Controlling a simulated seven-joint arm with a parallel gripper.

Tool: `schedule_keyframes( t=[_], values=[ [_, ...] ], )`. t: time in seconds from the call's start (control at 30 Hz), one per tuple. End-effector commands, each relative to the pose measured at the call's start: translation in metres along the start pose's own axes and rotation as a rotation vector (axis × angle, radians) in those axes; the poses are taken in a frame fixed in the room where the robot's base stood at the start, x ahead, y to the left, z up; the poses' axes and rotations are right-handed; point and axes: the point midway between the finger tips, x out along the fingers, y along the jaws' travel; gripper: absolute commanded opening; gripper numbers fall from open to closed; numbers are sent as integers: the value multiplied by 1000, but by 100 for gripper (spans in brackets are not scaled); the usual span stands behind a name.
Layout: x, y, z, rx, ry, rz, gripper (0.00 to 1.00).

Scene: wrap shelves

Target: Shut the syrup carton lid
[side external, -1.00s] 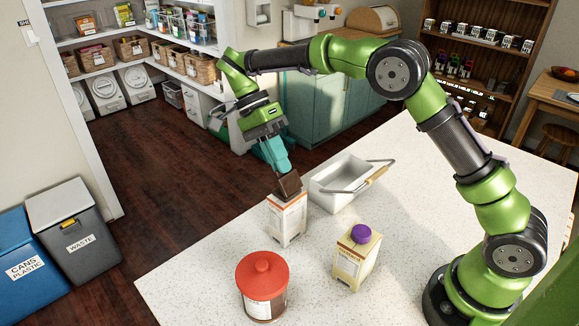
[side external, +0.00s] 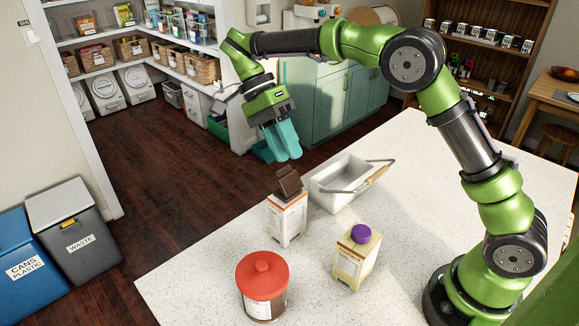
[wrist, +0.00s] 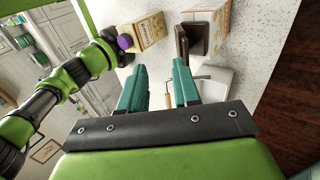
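The white and orange carton with a brown lid, taken as the syrup carton (side external: 287,220), stands upright on the counter. Its label is too small to read. Its brown lid (side external: 289,180) is tilted up, not flat on the top.
A custard carton (side external: 355,262) with a purple cap stands to the right. A red-lidded canister (side external: 262,290) stands in front. A white tray with a handle (side external: 326,198) lies behind right, close to the syrup carton. The counter (side external: 440,180) is clear further right.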

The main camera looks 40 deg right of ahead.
Motion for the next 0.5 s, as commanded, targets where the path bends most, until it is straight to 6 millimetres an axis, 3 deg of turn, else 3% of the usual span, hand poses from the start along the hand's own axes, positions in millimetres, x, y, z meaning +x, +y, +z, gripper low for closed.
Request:
schedule_keyframes(
  t=[0.5],
  values=[
    [44, 78, -20, 1, -3, -3, 32]
  ],
)
